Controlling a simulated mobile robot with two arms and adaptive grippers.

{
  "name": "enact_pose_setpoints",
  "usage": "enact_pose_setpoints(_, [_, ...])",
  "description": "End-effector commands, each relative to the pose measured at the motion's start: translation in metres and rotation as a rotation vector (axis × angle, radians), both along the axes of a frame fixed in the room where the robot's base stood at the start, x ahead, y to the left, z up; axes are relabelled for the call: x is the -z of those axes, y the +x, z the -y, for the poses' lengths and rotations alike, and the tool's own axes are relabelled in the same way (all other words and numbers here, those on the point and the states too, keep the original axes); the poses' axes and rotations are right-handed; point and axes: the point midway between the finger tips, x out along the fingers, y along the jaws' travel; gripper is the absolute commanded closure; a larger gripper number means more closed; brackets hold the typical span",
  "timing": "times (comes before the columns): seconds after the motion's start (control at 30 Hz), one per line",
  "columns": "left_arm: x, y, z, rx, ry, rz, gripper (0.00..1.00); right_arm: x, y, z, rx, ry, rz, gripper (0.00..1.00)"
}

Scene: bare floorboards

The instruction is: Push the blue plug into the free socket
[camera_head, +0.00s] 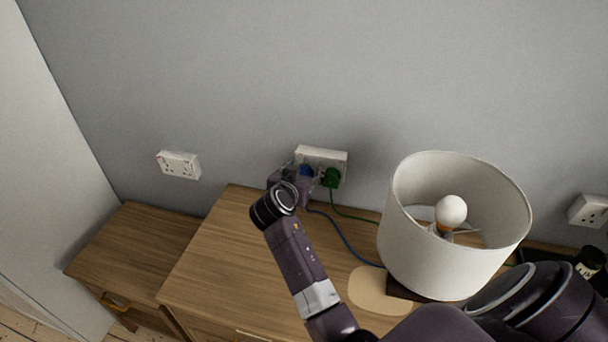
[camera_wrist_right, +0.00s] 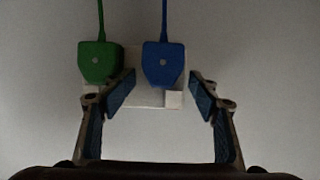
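The blue plug (camera_head: 306,170) is at the left half of a white double wall socket (camera_head: 322,155). A green plug (camera_head: 331,177) sits in the right half. My right gripper (camera_head: 302,174) is at the blue plug and partly hides it. In the right wrist view my right gripper (camera_wrist_right: 162,78) is open, with one finger on each side of the blue plug (camera_wrist_right: 163,64) and visible gaps. The green plug (camera_wrist_right: 98,62) is just outside the left finger there. I cannot tell how deep the blue plug sits. My left gripper is not in view.
A lamp with a white shade (camera_head: 412,250) stands on the wooden cabinet (camera_head: 222,265), right of my forearm. Other wall sockets are at left (camera_head: 179,165) and far right (camera_head: 588,210). A lower cabinet (camera_head: 125,248) stands left.

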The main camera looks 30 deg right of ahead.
Motion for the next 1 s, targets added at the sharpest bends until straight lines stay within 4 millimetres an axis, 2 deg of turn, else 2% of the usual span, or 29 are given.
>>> enact_pose_setpoints(0.03, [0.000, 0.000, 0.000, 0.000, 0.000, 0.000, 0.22, -0.015, 0.002, 0.000, 0.000, -0.002, 0.012, 0.44])
enact_pose_setpoints(0.2, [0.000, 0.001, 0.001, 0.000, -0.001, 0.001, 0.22, -0.049, 0.002, 0.000, -0.001, -0.003, 0.012, 0.44])
enact_pose_setpoints(0.4, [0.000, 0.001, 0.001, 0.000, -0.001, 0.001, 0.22, -0.076, 0.001, 0.000, -0.001, -0.003, 0.007, 0.44])
enact_pose_setpoints(0.53, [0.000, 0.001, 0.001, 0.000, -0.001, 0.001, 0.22, -0.082, 0.001, 0.000, -0.001, -0.003, 0.005, 0.44])
enact_pose_setpoints(0.8, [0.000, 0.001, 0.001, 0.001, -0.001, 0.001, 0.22, -0.083, 0.001, 0.000, -0.002, -0.003, 0.003, 0.44])
enact_pose_setpoints(1.0, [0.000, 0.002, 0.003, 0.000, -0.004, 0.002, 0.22, -0.080, 0.000, 0.000, -0.004, -0.002, -0.002, 0.66])
